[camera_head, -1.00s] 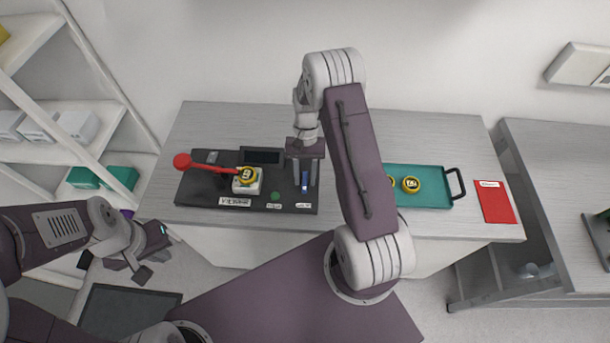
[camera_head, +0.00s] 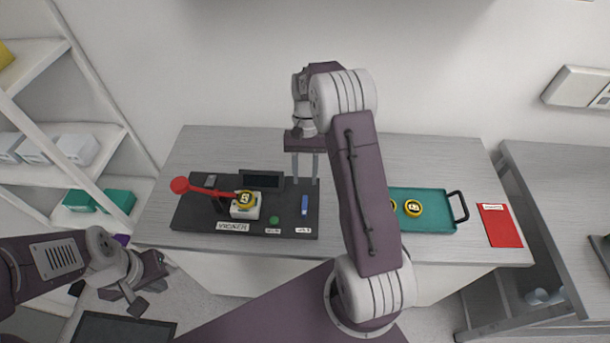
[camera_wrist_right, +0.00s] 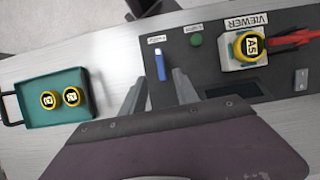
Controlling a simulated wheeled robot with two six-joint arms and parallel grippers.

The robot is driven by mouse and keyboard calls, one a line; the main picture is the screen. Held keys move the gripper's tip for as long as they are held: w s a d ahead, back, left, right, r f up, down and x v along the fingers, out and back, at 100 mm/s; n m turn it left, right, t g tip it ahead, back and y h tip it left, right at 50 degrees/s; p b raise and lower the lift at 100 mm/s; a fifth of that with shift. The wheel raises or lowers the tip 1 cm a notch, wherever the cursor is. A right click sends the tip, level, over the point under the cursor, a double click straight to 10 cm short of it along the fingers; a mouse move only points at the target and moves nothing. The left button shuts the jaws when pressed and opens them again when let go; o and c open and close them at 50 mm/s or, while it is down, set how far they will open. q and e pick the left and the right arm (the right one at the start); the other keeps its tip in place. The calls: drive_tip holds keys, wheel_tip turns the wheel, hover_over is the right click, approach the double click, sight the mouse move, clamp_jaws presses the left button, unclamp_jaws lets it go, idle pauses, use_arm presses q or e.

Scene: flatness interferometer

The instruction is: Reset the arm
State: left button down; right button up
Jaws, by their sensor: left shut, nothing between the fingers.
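The red arm (camera_head: 208,189) with a round red knob at its left end reaches across the dark viewer panel (camera_head: 190,222) to a yellow-rimmed disc (camera_head: 245,198) on a small white block (camera_head: 246,212). The disc reads A5 in the right wrist view (camera_wrist_right: 250,46), where part of the red arm (camera_wrist_right: 292,39) also shows. My right gripper (camera_head: 304,182) is over the panel's back part, right of the red arm. Its fingers are apart and nothing is between them (camera_wrist_right: 158,100). My left gripper (camera_head: 138,287) is shut and empty, low left, off the table.
A blue slider-like piece (camera_head: 304,205), a green button (camera_head: 273,220) and a dark screen (camera_head: 262,180) are on the panel. A teal tray (camera_head: 428,222) with yellow-rimmed discs (camera_head: 413,208) and a red booklet (camera_head: 499,226) lie to the right. Shelves (camera_head: 50,185) stand at left.

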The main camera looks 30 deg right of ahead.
idle(0.3)
drive_tip(key=s+a+r+n+t+h+b, duration=0.1)
drive_tip(key=s+a+r+n+t+b, duration=0.2)
drive_tip(key=s+a, duration=0.4)
drive_tip(key=s+f+n+t+h, duration=0.1)
drive_tip(key=s+f+n+t, duration=0.1)
drive_tip(key=s+f, duration=0.2)
drive_tip(key=shift+s+a+f+n, duration=0.2)
drive_tip(key=shift+s+n, duration=0.2)
drive_tip(key=shift+s, duration=0.35)
idle(1.8)
